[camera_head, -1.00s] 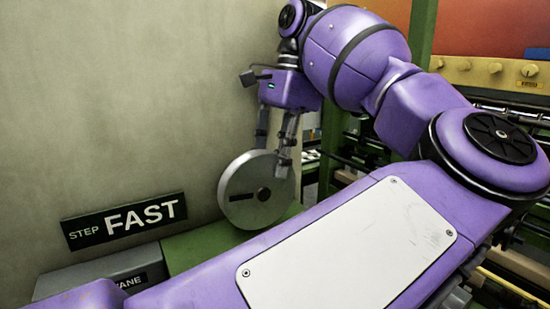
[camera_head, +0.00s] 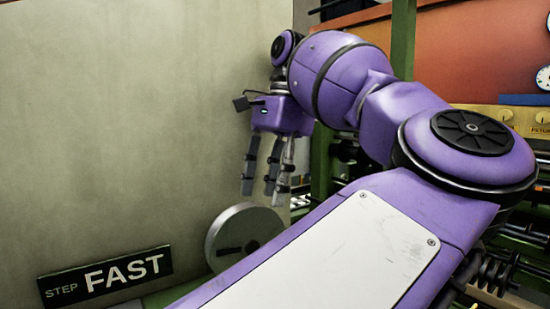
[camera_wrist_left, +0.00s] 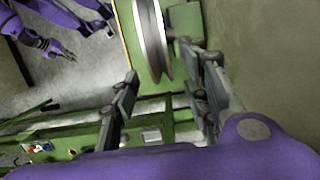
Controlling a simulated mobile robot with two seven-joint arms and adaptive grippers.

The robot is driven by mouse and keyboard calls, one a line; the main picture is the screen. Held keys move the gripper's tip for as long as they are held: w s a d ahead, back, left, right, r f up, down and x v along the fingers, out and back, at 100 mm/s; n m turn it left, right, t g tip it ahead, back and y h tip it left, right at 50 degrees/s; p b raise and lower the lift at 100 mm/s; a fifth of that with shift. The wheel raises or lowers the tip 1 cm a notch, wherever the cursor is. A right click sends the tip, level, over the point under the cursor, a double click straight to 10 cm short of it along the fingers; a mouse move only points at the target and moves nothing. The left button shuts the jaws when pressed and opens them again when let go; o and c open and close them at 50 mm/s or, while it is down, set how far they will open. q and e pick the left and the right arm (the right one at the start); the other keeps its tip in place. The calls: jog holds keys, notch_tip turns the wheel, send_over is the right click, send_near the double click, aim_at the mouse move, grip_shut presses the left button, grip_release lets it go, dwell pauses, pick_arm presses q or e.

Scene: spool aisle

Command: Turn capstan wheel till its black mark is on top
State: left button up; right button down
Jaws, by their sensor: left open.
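The capstan wheel (camera_head: 222,232) is a pale grey disc low in the head view, its lower right hidden behind my left arm. Its black mark (camera_head: 229,251) is a dark bar on the face, pointing left of the dark hub. My left gripper (camera_head: 266,190) is open and empty, fingers pointing down, above the wheel's upper rim and apparently clear of it. In the left wrist view the wheel (camera_wrist_left: 152,40) shows nearly edge-on, beyond the open fingers (camera_wrist_left: 163,78). A purple arm end with fingers, apparently my right gripper (camera_wrist_left: 62,50), shows small at the upper left.
A plain grey-beige wall (camera_head: 130,120) stands behind and left. A STEP FAST sign (camera_head: 105,276) is at lower left. A green post (camera_head: 403,60) and machinery with a brass panel (camera_head: 510,118) stand to the right. Green machine parts (camera_wrist_left: 70,146) lie below the fingers.

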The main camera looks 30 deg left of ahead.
pick_arm(q)
jog(key=v, duration=0.7)
jog(key=shift+r, duration=0.1)
